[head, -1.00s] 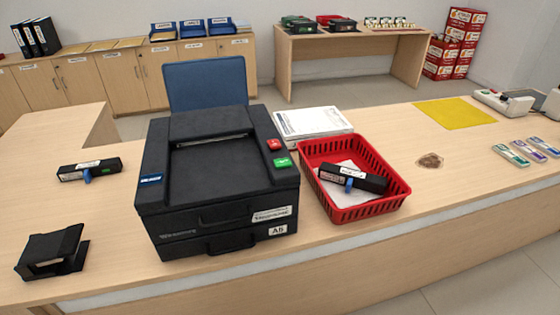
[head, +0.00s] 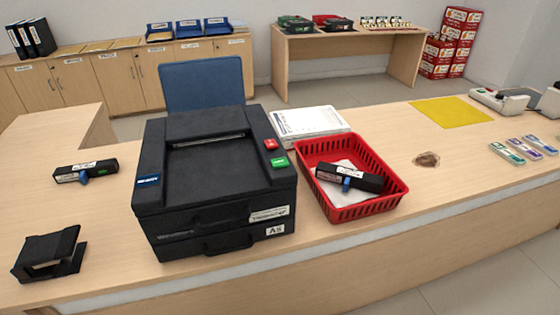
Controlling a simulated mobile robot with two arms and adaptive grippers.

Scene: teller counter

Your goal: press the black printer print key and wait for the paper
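The black printer (head: 218,190) stands on the counter left of the middle. On the right of its top are a red key (head: 271,144) and, nearer the front, a green key (head: 279,162). The output recess on its top is black, and no paper shows in it. A white label on its front reads as A5 or similar. Neither of my grippers is in the head view, and nothing touches the keys.
A red basket (head: 385,205) with white paper and a black cartridge-like item (head: 349,177) stands right of the printer. A paper stack (head: 309,121) lies behind it. Another such item (head: 85,171) and a black holder (head: 48,254) are at left.

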